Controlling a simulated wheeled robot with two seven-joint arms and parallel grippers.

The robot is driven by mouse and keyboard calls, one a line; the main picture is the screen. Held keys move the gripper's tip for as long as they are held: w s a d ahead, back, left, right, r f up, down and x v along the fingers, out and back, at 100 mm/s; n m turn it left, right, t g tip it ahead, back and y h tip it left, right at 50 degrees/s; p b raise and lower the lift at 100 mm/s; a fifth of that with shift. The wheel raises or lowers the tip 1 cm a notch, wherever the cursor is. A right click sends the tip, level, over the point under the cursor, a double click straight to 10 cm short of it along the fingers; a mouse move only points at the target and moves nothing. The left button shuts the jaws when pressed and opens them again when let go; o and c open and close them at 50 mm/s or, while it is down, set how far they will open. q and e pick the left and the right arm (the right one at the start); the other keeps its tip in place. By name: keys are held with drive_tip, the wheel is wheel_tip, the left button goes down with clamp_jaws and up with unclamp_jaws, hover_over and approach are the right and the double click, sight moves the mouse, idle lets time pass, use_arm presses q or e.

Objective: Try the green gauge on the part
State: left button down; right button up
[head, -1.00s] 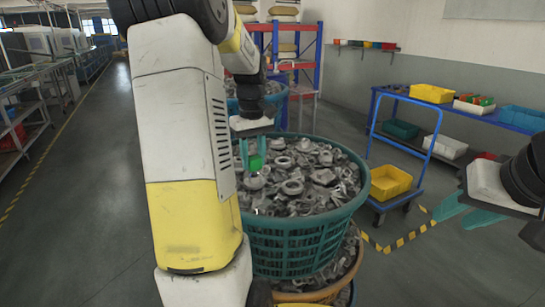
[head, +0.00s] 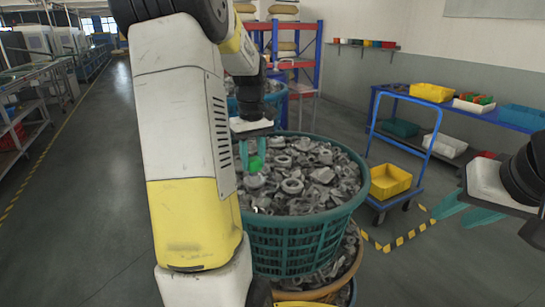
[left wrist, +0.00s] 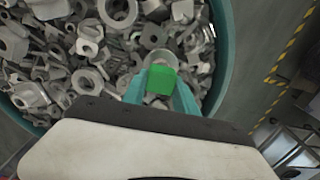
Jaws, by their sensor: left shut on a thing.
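The green gauge (head: 256,162) is a small bright green block. My left gripper (head: 252,155) is shut on it and holds it over the heap of grey metal parts in the teal basket. In the left wrist view the gauge (left wrist: 161,80) sits between the teal fingertips. A grey ring-shaped part (left wrist: 160,60) shows just behind the gauge in that view; the gauge covers some of it, and I cannot tell whether they touch. My right gripper (head: 462,214) is empty at the right, its teal fingers apart, well away from the basket.
The teal basket (head: 300,240) stands on another basket (head: 325,290). A blue cart (head: 425,155) with a yellow bin (head: 390,181) stands at the right. Blue-and-red shelves (head: 300,65) stand behind. The floor at the left is clear.

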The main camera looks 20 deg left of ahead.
use_arm(q)
drive_tip(key=shift+f, duration=0.7)
idle(0.3)
drive_tip(key=shift+r, duration=0.15)
idle(0.9)
drive_tip(key=shift+r, duration=2.15)
drive_tip(key=shift+r, duration=0.1)
drive_tip(key=shift+r, duration=1.95)
